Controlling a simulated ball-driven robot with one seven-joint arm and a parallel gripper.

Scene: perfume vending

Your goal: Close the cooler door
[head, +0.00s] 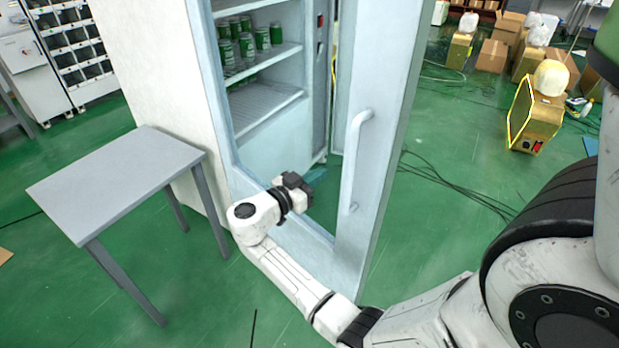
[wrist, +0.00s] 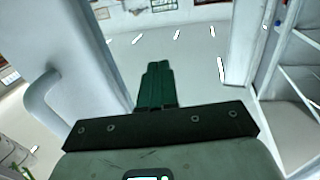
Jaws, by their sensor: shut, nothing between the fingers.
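The cooler door (head: 380,120) stands open, swung out toward me on the right side of the cooler's front. Its pale blue frame carries a long vertical handle (head: 357,150). My gripper (head: 312,178) is low in front of the door frame, left of the handle and near the bottom rail. I cannot tell whether it touches the frame. In the wrist view its dark green fingers (wrist: 157,75) are together and empty. The handle (wrist: 38,98) shows at the left there and the cooler's shelves (wrist: 290,90) at the right. The cooler (head: 150,80) holds several green cans (head: 245,42).
A grey table (head: 115,180) stands left of the cooler. Cables (head: 450,180) lie on the green floor right of the door. Cardboard boxes (head: 493,56) and a yellow-edged carton (head: 535,115) stand at the far right. The floor between door and boxes is mostly free.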

